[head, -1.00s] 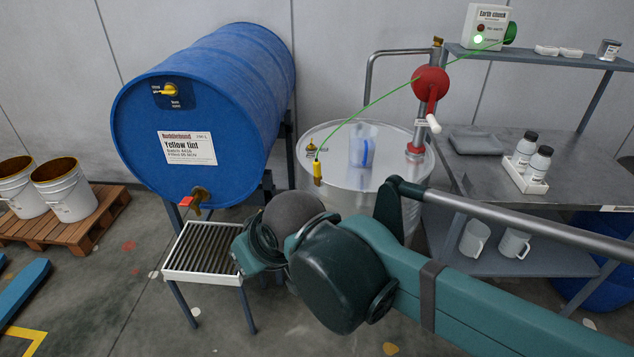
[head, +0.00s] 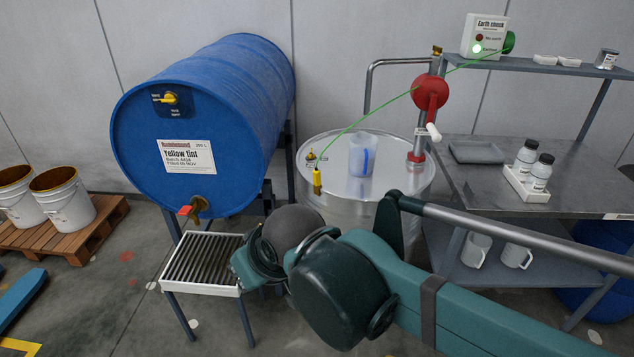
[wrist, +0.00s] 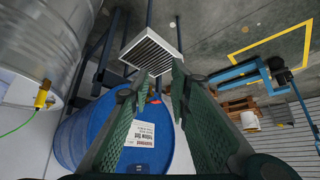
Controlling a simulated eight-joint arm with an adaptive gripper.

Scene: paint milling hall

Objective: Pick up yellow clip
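The yellow clip (head: 317,182) sits at the near left rim of the steel drum (head: 345,190), on the end of a thin green cable (head: 365,118). In the wrist view the clip (wrist: 42,97) shows at the left, against the drum's edge. My gripper (wrist: 160,85) is open and empty, its two green fingers apart. It points toward the slatted stand and the blue drum, with the clip off to the left of both fingers. In the head view my arm hides the gripper's fingers.
A blue drum (head: 225,110) with a brass tap (head: 195,208) lies left of the steel drum. A slatted stand (head: 200,262) is below the tap. A red-handled pump (head: 430,92) rises from the steel drum. A clear jug (head: 361,155) stands on its lid. A bench (head: 520,190) is at right.

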